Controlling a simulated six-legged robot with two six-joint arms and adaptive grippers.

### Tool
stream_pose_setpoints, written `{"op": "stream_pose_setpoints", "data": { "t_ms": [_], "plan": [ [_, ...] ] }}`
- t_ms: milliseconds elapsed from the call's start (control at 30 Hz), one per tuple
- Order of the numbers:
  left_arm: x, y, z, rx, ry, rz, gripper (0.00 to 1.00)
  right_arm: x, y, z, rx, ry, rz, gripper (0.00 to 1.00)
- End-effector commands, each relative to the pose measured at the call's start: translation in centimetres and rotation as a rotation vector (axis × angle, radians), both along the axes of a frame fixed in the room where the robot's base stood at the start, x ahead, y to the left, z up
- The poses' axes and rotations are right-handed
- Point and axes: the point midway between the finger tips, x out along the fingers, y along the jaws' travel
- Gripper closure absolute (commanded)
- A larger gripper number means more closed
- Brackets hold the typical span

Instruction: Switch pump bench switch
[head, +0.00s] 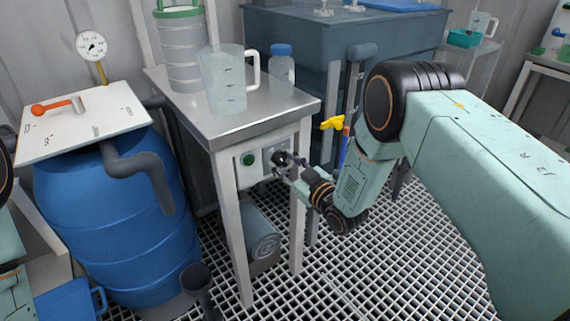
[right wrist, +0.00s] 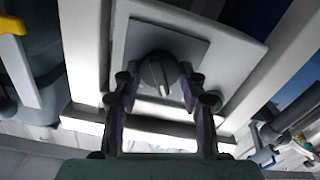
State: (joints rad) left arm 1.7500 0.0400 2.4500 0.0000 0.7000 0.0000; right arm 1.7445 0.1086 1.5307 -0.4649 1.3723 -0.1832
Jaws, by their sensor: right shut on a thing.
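The pump bench (head: 262,122) is a steel-topped table with a pale control panel (head: 236,157) under its front edge. The panel carries a green round button (head: 248,159) and, to its right, a switch on a grey square plate. In the right wrist view the switch is a grey rotary knob (right wrist: 157,74) on its plate (right wrist: 196,52). My right gripper (head: 283,160) is at the panel and hides most of the switch in the head view. In the right wrist view the right gripper (right wrist: 158,88) has its fingers on both sides of the knob, shut on it. My left gripper is not in view.
A jug (head: 224,80), a blue-capped bottle (head: 281,66) and a sieve stack (head: 181,55) stand on the bench. A blue barrel (head: 115,215) with a white lid board is at left. A yellow valve handle (head: 332,123) is right of the bench. Grating covers the floor.

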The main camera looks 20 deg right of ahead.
Motion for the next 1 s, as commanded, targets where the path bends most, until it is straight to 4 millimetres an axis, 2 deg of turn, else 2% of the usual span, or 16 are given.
{"op": "stream_pose_setpoints", "data": {
  "t_ms": [367, 1000],
  "plan": [
    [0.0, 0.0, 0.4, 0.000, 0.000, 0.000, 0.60, -0.1, 0.0, 0.0, 0.114, 0.043, 0.001, 0.90],
    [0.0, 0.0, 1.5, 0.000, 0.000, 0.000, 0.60, -0.1, 0.1, -0.1, 0.658, 0.241, 0.000, 0.90]
  ]
}}
